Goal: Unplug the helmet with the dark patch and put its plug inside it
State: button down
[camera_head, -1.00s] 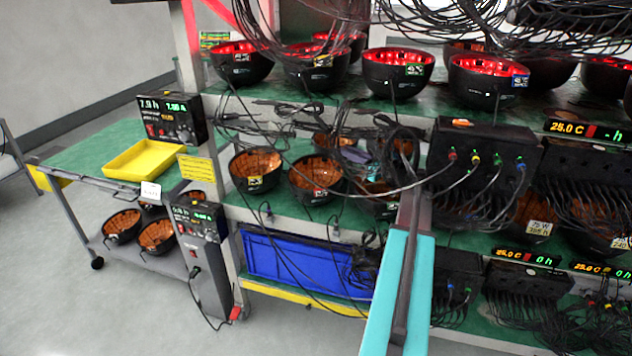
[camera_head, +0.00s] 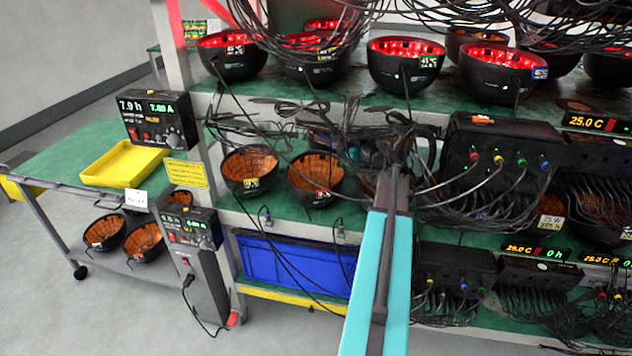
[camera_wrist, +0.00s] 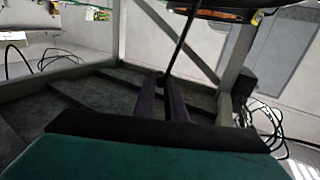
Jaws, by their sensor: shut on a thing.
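Several black helmets with red-lit insides stand on the upper shelf, among them one at the left (camera_head: 230,66), one in the middle (camera_head: 404,78) and one to its right (camera_head: 498,88). I cannot make out which has a dark patch. My gripper reaches to the middle shelf in the head view, its tip blurred among dark cables. In the wrist view my gripper (camera_wrist: 171,84) is shut on a thin dark piece, probably a plug, mostly hidden between the fingers. A black cable (camera_wrist: 183,40) runs up from it towards a dark helmet (camera_wrist: 220,14) at the top edge.
Unlit brown-lined helmets (camera_head: 248,172) stand on the middle shelf. A black box (camera_head: 500,150) with coloured plugs is to the right. A blue bin (camera_head: 295,262) sits below. A yellow tray (camera_head: 125,163) lies on the cart at left. Loose cables crowd the rack.

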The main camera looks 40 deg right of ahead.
jog(key=shift+s+d+f, duration=0.1)
jog(key=shift+f, duration=0.1)
jog(key=shift+f+b, duration=2.85)
jog(key=shift+b, duration=0.95)
jog(key=c, duration=1.7)
grip_release()
jog(key=shift+c, duration=0.2)
jog(key=shift+r, duration=0.1)
jog(key=s+a+r+b, duration=0.4)
jog(key=s+a+b, duration=0.1)
jog(key=s+a, duration=0.5)
jog(key=shift+s+a+r, duration=0.2)
jog(key=shift+s+r, duration=0.15)
jog(key=shift+s, duration=0.7)
